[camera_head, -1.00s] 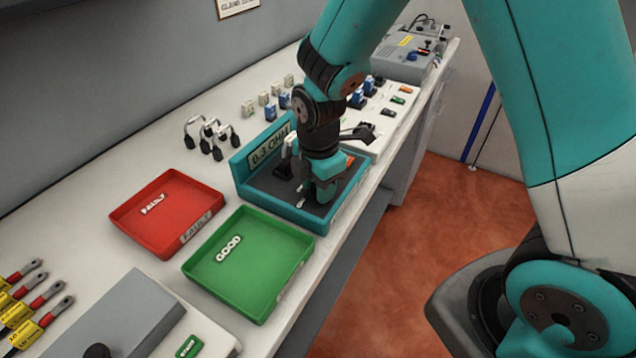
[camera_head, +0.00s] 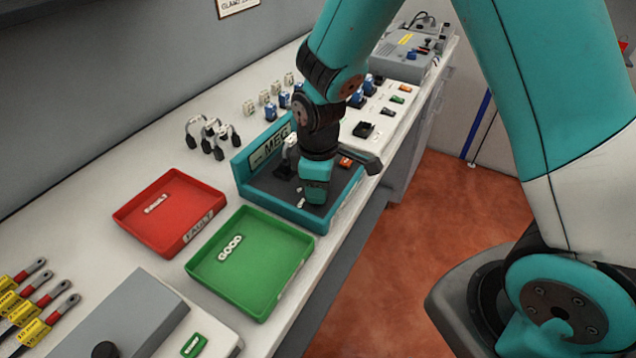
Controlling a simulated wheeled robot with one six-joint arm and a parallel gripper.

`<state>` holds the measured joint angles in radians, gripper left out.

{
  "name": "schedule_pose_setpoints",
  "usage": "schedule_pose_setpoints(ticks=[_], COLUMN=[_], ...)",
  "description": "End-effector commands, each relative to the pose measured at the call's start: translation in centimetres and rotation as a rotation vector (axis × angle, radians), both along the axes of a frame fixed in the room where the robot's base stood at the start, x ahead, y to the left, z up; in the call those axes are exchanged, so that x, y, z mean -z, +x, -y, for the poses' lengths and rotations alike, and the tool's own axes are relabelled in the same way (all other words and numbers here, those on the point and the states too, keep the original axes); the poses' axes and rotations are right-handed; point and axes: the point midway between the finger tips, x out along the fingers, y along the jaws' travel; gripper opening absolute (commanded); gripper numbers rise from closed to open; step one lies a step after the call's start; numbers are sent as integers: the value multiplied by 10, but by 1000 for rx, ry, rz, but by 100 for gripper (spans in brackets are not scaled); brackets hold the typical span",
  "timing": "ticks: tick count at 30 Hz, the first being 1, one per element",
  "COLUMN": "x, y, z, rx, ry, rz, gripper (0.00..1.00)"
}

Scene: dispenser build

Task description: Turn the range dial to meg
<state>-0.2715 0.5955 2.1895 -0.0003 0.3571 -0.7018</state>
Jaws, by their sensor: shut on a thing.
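The teal tester (camera_head: 262,199) stands on the bench in the middle of the view, with a dark top panel. Its upright display (camera_head: 268,153) reads "MEG", its right end partly covered by my arm. My gripper (camera_head: 314,198) points down onto the tester's panel near its front edge. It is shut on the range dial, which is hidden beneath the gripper. A small white part (camera_head: 300,203) shows just left of the gripper. A red-orange button (camera_head: 346,161) shows behind it.
A red "FAULT" tray (camera_head: 170,195) and a green "GOOD" tray (camera_head: 217,278) lie left of the tester. Hooked leads (camera_head: 210,135) and blue-and-white blocks (camera_head: 284,100) stand behind. A grey unit (camera_head: 405,60) sits at the far end.

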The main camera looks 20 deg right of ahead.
Motion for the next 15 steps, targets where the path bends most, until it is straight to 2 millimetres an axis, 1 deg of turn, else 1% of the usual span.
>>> schedule_pose_setpoints(ticks=[6, 15], x=[-1, 0], y=[0, 0], z=[0, 0], rx=[73, 100], ry=[-1, -1], rz=[1, 1], gripper=[14, 14])
